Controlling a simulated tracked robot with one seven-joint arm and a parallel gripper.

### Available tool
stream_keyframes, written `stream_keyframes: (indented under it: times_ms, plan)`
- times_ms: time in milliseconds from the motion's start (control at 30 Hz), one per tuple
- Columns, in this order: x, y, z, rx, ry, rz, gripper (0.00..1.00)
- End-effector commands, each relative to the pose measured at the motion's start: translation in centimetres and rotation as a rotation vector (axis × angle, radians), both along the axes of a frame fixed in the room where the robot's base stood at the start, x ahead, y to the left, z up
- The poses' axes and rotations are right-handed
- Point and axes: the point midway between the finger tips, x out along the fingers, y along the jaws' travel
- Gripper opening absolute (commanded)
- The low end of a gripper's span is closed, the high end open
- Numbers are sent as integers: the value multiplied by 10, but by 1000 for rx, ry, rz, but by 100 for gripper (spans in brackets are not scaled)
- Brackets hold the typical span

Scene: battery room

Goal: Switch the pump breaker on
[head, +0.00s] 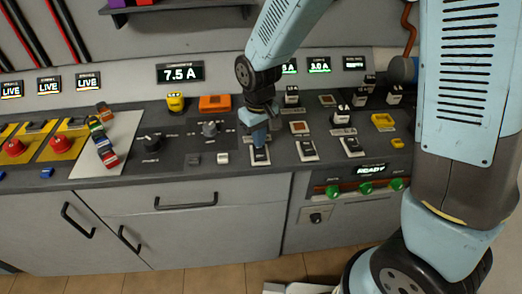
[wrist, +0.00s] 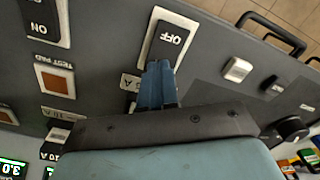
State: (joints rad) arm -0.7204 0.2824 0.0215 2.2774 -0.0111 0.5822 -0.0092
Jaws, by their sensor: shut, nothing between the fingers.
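A black rocker breaker in a white frame (head: 261,158) is on the grey sloped panel, directly below my fingertips. In the wrist view the rocker (wrist: 170,40) reads OFF, upside down. My gripper (head: 258,141) is shut and empty, pointing down at this rocker. In the wrist view its blue fingertips (wrist: 158,68) overlap the rocker's end nearest the camera; I cannot tell whether they touch it. A neighbouring rocker (wrist: 40,20) reads ON. Two similar rockers (head: 307,149) and (head: 352,146) stand to the right in the head view. I cannot read which one is labelled pump.
An orange test pad (wrist: 55,80) lies beside the rocker. A rotary knob (head: 210,129) and a white button (head: 223,158) are left of my gripper. Red emergency buttons (head: 68,140) sit far left. More switches stand behind. A READY display (head: 370,170) is lower right.

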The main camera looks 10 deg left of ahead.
Motion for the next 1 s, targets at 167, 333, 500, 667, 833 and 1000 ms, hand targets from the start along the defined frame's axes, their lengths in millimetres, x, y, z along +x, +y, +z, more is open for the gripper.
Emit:
stream_keyframes:
  times_ms: [167,333,500,667,833,1000]
  plan:
    - [0,0,-2,-1,1,0,0]
    - [0,0,-4,-1,1,0,0]
    - [0,0,-4,0,0,0,0]
    - [0,0,4,1,-1,0,0]
    - [0,0,15,1,-1,-1,0]
    - [0,0,26,1,-1,-1,0]
